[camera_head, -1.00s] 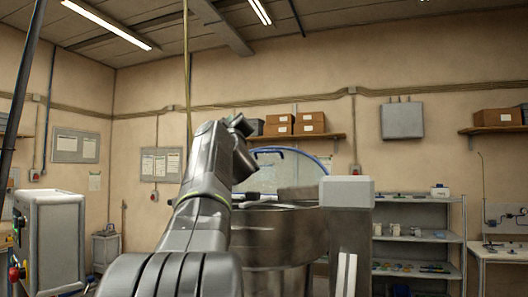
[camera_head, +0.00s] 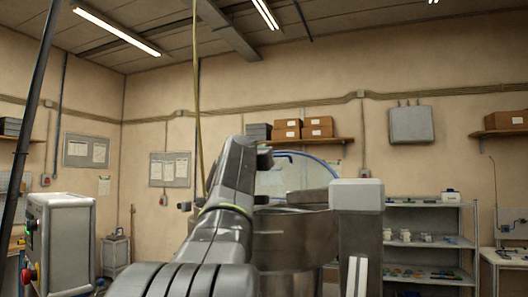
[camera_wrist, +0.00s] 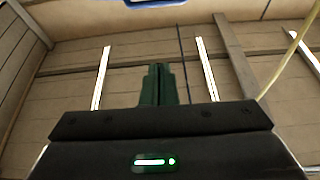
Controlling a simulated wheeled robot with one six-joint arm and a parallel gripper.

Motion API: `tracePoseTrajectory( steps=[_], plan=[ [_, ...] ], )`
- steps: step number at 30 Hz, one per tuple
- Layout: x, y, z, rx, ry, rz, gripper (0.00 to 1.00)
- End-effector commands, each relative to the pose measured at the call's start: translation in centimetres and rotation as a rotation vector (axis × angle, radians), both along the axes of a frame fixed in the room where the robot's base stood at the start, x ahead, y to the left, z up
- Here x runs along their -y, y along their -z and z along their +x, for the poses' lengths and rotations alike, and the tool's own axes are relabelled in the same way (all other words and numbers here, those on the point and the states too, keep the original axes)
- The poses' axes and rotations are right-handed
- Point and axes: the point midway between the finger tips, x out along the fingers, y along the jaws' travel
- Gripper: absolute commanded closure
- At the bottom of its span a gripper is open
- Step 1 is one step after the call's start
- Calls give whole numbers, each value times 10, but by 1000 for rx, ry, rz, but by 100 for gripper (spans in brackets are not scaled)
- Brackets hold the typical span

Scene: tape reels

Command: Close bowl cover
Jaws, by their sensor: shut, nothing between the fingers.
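The large grey metal bowl (camera_head: 290,240) stands in front of me, partly hidden by my arm. Its clear cover with a blue rim (camera_head: 325,170) is raised behind the bowl, tilted up and open. In the wrist view a piece of blue rim (camera_wrist: 150,3) shows at the top edge. My gripper's green fingers (camera_wrist: 159,84) are together and empty, pointing up toward the ceiling in that view. In the head view my arm's end is at the left of the cover; the fingers cannot be made out there.
A grey post with a box-like top (camera_head: 357,195) stands right of the bowl. A metal shelf (camera_head: 430,203) with small parts is farther right. A grey cabinet (camera_head: 62,240) with a red button stands at left. Boxes (camera_head: 287,129) sit on a wall shelf.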

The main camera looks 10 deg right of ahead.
Motion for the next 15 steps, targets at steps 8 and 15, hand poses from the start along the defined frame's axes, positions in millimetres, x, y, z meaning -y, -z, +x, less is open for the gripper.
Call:
tracePoseTrajectory(
  steps=[8, 15],
  plan=[
    [28, -23, 41, -1, 2, -1, 100],
    [46, -22, 70, -3, 1, -1, 100]
  ],
)
